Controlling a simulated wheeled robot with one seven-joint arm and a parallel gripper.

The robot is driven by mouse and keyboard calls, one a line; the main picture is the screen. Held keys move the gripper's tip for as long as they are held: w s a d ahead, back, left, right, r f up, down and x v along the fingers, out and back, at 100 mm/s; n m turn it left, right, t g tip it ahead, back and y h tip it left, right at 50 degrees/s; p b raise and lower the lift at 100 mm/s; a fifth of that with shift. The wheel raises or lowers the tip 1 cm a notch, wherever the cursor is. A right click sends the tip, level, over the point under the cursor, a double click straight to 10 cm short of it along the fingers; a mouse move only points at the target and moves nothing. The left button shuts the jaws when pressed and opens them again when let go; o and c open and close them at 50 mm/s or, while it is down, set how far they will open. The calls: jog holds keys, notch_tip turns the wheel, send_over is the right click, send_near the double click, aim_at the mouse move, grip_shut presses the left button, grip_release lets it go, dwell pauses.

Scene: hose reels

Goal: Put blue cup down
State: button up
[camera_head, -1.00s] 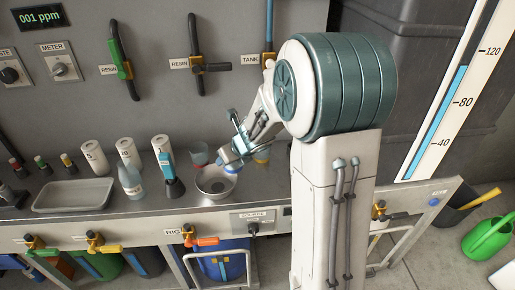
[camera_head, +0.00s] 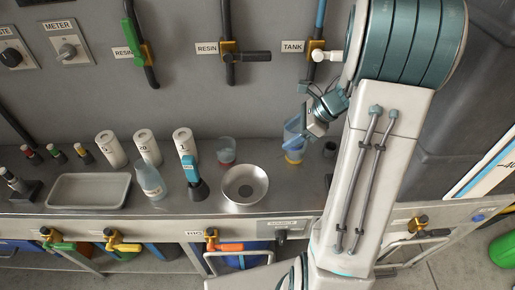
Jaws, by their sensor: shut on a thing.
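The blue cup (camera_head: 292,130) is translucent and looks roughly upright at the right of the counter, against the wall side. My gripper (camera_head: 307,128) comes from the right and is shut on it. A yellow thing (camera_head: 293,157) shows at or just below the cup's base; I cannot tell whether it is another cup. I also cannot tell whether the blue cup touches the counter (camera_head: 275,150).
Left of the cup are a metal bowl (camera_head: 245,187), a reddish cup (camera_head: 226,152), a blue-and-dark tool (camera_head: 195,182) and a bottle (camera_head: 149,181). A small dark cylinder (camera_head: 330,149) stands to the right. A tray (camera_head: 88,205) lies farther left.

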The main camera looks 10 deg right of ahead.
jog(key=w+a+f, duration=0.1)
jog(key=a+f, duration=0.1)
jog(key=w+a+f, duration=0.2)
jog(key=a, duration=0.1)
jog(key=w+a+f, duration=0.2)
jog(key=a, duration=0.1)
jog(key=shift+a+f, duration=0.15)
jog(key=shift+a, duration=0.05)
jog(key=shift+f, duration=1.85)
jog(key=shift+f+b, duration=0.2)
jog(key=shift+b, duration=0.1)
jog(key=o, duration=1)
jog(key=shift+d+r, duration=0.2)
jog(key=shift+r, duration=0.3)
jog(key=p+v, duration=0.1)
jog(key=v, duration=1)
